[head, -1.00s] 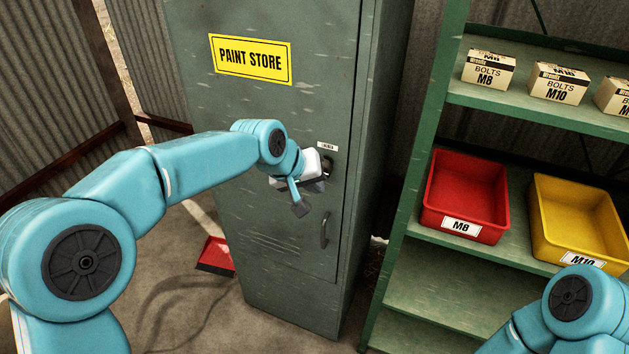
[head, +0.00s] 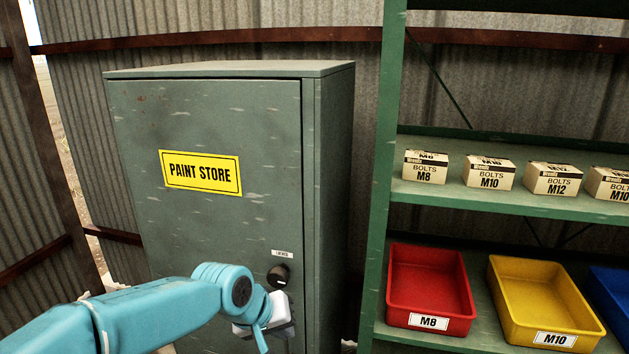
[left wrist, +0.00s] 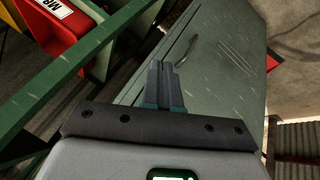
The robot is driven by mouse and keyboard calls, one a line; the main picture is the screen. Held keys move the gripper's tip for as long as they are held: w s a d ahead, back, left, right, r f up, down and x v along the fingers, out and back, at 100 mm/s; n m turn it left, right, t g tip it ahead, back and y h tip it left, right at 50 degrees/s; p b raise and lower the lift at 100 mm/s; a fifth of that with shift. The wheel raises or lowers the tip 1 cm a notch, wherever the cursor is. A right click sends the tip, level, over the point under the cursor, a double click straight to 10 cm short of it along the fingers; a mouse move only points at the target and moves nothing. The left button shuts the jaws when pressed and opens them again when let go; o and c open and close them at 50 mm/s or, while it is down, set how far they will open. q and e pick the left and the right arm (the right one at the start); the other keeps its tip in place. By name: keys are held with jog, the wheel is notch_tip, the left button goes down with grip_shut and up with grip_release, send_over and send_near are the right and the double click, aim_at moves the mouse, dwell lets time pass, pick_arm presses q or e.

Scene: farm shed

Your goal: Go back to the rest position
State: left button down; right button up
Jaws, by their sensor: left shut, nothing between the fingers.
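My left gripper (head: 275,312) is in front of the green cabinet's door (head: 215,120), just below the dark round knob (head: 279,275). The knob shows clear of the gripper. In the left wrist view the two fingers (left wrist: 161,80) are together with nothing between them, and the cabinet (left wrist: 235,75) with its curved door handle (left wrist: 187,50) lies beyond. The door is shut and bears a yellow PAINT STORE sign (head: 200,172). A small label (head: 282,254) above the knob is too small to read surely. My right gripper is not in view.
Right of the cabinet stands a green shelf rack (head: 385,180). It holds bolt boxes (head: 489,172), a red M8 bin (head: 428,290), a yellow M10 bin (head: 540,300) and a blue bin (head: 612,290). Corrugated walls (head: 180,45) stand behind.

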pick_arm(q)
jog(key=s+a+f+g, duration=0.1)
jog(key=s+f, duration=0.1)
jog(key=f, duration=0.6)
jog(key=s+a+f+g, duration=0.1)
jog(key=s+f, duration=0.1)
jog(key=f, duration=0.6)
jog(key=s+a+f+g, duration=0.1)
jog(key=s+f, duration=0.7)
jog(key=s, duration=0.3)
jog(key=s+a+f+g, duration=0.1)
jog(key=s+a+f, duration=0.1)
jog(key=s+f, duration=0.7)
jog(key=s, duration=0.3)
jog(key=shift+f+g, duration=0.3)
